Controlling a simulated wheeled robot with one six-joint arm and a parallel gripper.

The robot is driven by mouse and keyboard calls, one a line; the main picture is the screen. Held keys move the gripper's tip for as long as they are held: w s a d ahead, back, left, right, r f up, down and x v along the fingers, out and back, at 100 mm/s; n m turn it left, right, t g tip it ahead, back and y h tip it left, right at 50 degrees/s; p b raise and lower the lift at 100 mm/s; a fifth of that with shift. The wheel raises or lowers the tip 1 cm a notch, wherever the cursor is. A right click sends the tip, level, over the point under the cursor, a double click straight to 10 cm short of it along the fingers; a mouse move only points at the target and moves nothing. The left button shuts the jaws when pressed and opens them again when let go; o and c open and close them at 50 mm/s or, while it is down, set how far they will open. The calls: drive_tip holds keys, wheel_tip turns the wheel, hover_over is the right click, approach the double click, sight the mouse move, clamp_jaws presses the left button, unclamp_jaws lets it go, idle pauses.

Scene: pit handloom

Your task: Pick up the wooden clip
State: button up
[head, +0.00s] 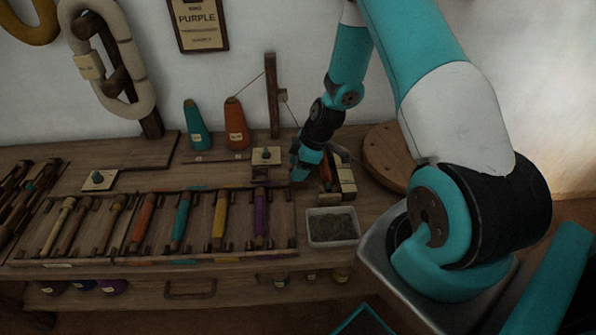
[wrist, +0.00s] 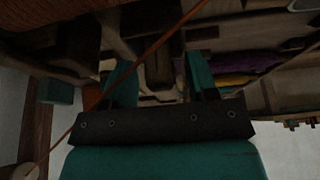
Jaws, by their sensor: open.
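My gripper (head: 301,172) is low over the bench, just left of a small stand of wooden pieces (head: 345,182). In the wrist view its two teal fingers (wrist: 160,85) are apart, with dark and tan wooden parts seen between and beyond them. I see nothing clearly held. I cannot single out the wooden clip with certainty; it may be among those small pieces or hidden by the gripper. The wrist view is dark, and a thin brown cord crosses it diagonally.
A rack of coloured bobbins (head: 140,261) fills the bench on the left. A white tray (head: 333,243) is in front of the gripper. Orange (head: 237,128) and teal (head: 196,128) cones and a wooden post (head: 272,95) with a thread stand behind. A round wooden stool (head: 388,152) is to the right.

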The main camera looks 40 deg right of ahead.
clamp_jaws()
